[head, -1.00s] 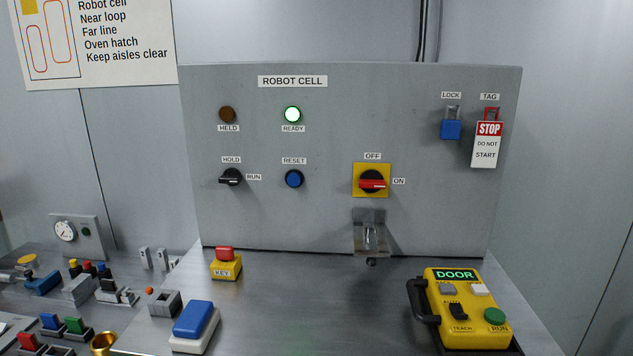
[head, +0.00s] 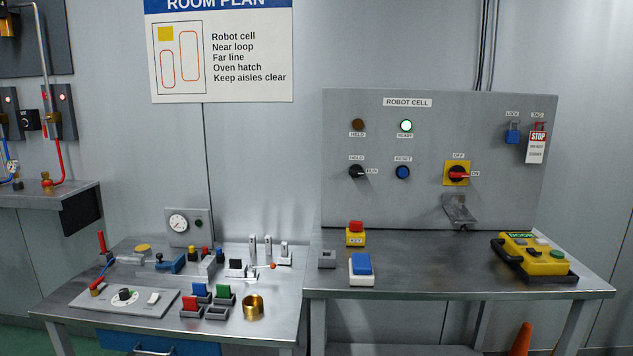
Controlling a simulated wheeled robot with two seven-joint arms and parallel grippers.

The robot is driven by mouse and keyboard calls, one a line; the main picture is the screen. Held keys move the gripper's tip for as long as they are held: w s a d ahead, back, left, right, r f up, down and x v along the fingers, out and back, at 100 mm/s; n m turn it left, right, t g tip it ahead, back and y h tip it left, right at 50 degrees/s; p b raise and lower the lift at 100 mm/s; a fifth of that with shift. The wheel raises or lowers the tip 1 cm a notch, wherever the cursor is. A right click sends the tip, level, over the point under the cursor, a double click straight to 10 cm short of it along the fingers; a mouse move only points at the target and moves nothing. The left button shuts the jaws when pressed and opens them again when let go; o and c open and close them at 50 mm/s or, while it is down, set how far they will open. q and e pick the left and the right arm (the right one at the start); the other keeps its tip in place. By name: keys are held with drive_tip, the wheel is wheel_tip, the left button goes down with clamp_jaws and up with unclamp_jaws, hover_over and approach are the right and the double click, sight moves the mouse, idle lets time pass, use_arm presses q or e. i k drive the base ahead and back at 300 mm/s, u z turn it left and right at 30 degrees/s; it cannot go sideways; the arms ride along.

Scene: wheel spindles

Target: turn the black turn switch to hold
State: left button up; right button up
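The black turn switch (head: 356,171) is on the left of the grey ROBOT CELL panel (head: 470,112), below the HELD lamp. HOLD is printed above it and RUN to its right. Its handle appears to lie roughly level, in line with RUN, but it is small in this view. The READY lamp (head: 406,125) glows green and the HELD lamp (head: 358,124) is dark brown. Neither of my grippers is in view, and nothing touches the switch.
Beside the switch are the blue RESET button (head: 403,172) and the red OFF/ON switch (head: 458,174). A yellow pendant (head: 533,257), a KEY box (head: 355,238) and a blue-topped block (head: 362,268) stand on the steel bench below. A lower, cluttered bench (head: 265,328) is at left.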

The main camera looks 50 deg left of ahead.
sight(355, 171)
drive_tip(key=u, duration=1.55)
